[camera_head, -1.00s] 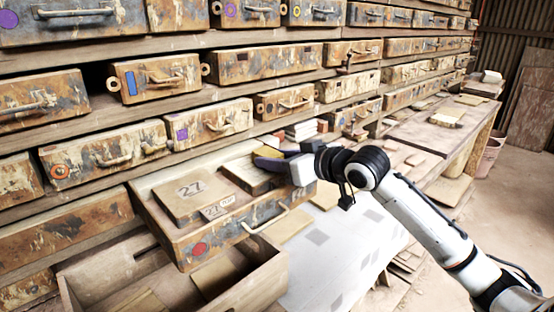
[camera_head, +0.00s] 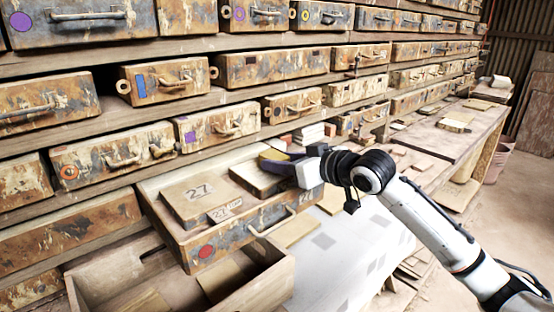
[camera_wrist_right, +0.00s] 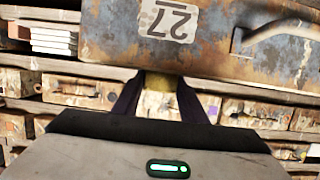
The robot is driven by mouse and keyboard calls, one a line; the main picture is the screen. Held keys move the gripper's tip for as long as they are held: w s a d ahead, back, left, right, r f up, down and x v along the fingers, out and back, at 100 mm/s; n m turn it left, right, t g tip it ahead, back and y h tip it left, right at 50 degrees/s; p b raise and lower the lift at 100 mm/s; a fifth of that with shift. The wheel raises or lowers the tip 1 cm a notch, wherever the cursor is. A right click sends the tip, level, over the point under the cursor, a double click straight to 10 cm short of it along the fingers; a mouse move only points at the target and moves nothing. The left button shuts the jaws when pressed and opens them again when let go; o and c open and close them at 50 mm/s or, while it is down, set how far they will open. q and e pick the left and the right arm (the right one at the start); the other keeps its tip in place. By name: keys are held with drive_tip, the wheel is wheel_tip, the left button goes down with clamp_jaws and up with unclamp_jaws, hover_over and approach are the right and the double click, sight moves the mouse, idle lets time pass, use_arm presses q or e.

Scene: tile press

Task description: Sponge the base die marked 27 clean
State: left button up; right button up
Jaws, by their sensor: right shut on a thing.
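The base die marked 27 (camera_head: 186,204) is a flat tan block lying in the left part of an open, rusty drawer (camera_head: 222,240). A second block (camera_head: 257,181) lies to its right in the same drawer. My right gripper (camera_head: 275,163) is over the drawer's right end, apart from the marked die. It is shut on a yellowish sponge (camera_head: 272,154), partly hidden by the dark fingers. In the right wrist view the sponge (camera_wrist_right: 160,82) shows between the fingers, and the drawer front (camera_wrist_right: 220,50) with an upside-down 27 label is above. My left gripper is out of view.
Rows of worn drawers (camera_head: 272,66) fill the wall behind. A lower open drawer (camera_head: 265,273) sits below, with a block inside. Stacked tiles (camera_head: 310,134) stand behind my right gripper. A workbench (camera_head: 440,138) runs to the right, with open floor beyond.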

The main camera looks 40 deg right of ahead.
drive_tip(key=shift+s+f, duration=0.1)
drive_tip(key=shift+s, duration=0.15)
drive_tip(key=shift+s+d, duration=0.15)
drive_tip(key=shift+s, duration=1.1)
drive_tip(key=shift+r, duration=0.65)
drive_tip(key=shift+r, duration=0.1)
